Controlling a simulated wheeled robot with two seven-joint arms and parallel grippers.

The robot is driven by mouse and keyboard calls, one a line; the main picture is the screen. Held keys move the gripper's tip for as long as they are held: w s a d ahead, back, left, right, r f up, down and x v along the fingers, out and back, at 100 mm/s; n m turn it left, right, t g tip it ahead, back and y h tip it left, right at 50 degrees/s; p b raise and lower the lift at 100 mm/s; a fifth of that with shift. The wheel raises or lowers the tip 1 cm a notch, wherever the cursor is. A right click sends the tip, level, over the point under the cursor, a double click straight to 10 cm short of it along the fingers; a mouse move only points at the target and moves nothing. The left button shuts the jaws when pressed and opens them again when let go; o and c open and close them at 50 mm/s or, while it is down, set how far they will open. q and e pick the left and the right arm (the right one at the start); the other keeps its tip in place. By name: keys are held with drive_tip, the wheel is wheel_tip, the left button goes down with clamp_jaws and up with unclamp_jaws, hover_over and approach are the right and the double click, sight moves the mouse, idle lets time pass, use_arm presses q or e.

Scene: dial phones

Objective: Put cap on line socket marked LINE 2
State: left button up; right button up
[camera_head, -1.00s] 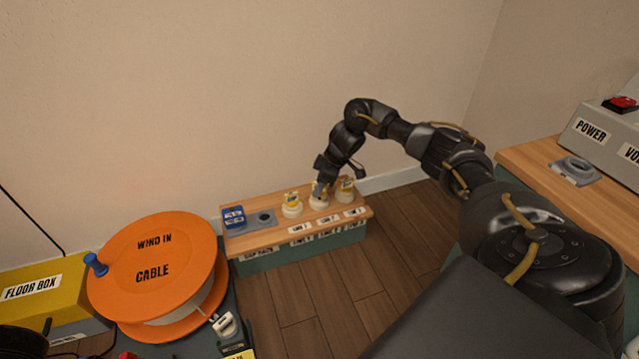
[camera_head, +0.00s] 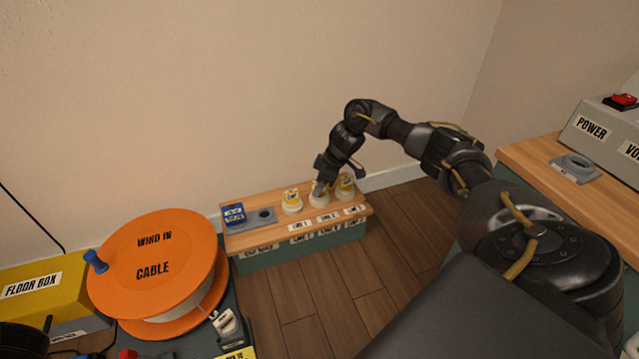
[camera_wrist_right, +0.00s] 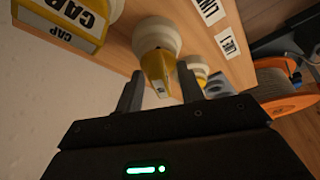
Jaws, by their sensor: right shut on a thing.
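The line bench (camera_head: 275,225) stands against the wall with several cream sockets in a row. The middle socket (camera_head: 319,201), behind the label that seems to read LINE 2, is under my right gripper (camera_head: 320,188). In the right wrist view my right gripper (camera_wrist_right: 160,92) is shut on a yellow cap (camera_wrist_right: 154,67), which sits at the cream socket (camera_wrist_right: 157,36). I cannot tell if it is fully seated. My left gripper is not in view.
A blue block (camera_head: 233,214) and a grey plate with a hole (camera_head: 264,216) are at the bench's left end. An orange cable reel (camera_head: 155,255) and a yellow floor box (camera_head: 40,295) stand left. A POWER unit (camera_head: 600,135) is far right. Wood floor lies in front.

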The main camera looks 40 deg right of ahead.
drive_tip(key=shift+f, duration=0.3)
drive_tip(key=o, duration=1.1)
drive_tip(key=shift+c, duration=1.3)
